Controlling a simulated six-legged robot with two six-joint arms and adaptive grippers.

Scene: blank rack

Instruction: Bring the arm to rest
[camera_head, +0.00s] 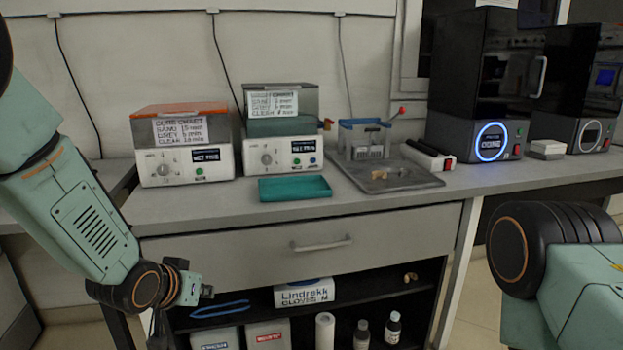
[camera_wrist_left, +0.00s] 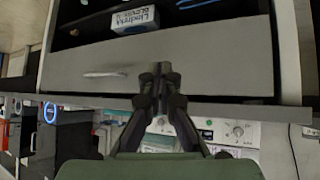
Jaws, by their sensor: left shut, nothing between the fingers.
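My left arm comes in from the left in the head view, pale green with dark joints. Its wrist end and gripper (camera_head: 205,291) are low in front of the bench drawer, partly hidden by the wrist. In the left wrist view the gripper (camera_wrist_left: 162,72) is shut, its two dark fingers together and nothing between them. The drawer front (camera_wrist_left: 215,65) lies beyond the fingertips in that upside-down view. Part of my right arm shows at the right edge of the head view; its gripper is out of view.
The bench (camera_head: 225,215) has a closed drawer (camera_head: 385,236). On it stand two control-panel machines (camera_head: 172,165) (camera_head: 270,160), a teal tray (camera_head: 294,188), a grey tray (camera_head: 425,183) with small pieces, and a black machine (camera_head: 465,139). The shelf below holds a glove box (camera_head: 304,293) and bottles (camera_head: 392,328).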

